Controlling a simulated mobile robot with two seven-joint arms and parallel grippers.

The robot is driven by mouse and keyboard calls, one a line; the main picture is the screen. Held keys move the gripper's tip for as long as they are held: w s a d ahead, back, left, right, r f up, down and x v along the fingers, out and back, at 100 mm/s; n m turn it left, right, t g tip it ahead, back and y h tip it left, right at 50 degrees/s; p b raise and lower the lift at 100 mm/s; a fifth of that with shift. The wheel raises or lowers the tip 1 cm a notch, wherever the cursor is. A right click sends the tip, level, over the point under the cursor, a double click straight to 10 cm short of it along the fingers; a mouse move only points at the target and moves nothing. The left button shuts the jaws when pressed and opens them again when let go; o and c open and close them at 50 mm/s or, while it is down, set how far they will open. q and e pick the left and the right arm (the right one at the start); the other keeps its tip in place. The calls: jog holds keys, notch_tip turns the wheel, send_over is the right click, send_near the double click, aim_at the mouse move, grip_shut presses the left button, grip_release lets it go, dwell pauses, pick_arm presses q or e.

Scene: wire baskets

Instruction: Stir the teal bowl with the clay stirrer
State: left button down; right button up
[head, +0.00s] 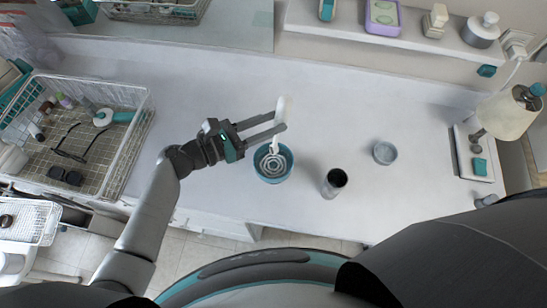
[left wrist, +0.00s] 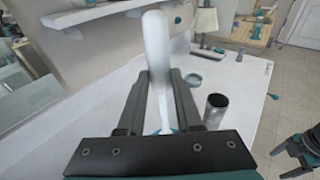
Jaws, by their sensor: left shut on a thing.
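The teal bowl (head: 274,180) stands on the white counter, left of centre in the head view. My left gripper (head: 280,122) is shut on the off-white clay stirrer (head: 281,106), above the bowl. The stirrer sticks up past the fingers, and its lower part reaches down to the bowl opening. In the left wrist view the stirrer (left wrist: 155,55) stands between the fingers, and the bowl is mostly hidden behind the gripper.
A dark, open-topped metal cup (head: 334,183) stands right of the bowl, with a small grey-blue dish (head: 385,152) beyond it. A wire basket (head: 125,157) of odds and ends is at the left. A lamp (head: 508,115) is at the right. The counter's middle back is clear.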

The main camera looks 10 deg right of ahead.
aim_at(278, 112)
pick_arm(q)
jog(key=shift+r+p, duration=0.7)
jog(key=shift+r, duration=1.15)
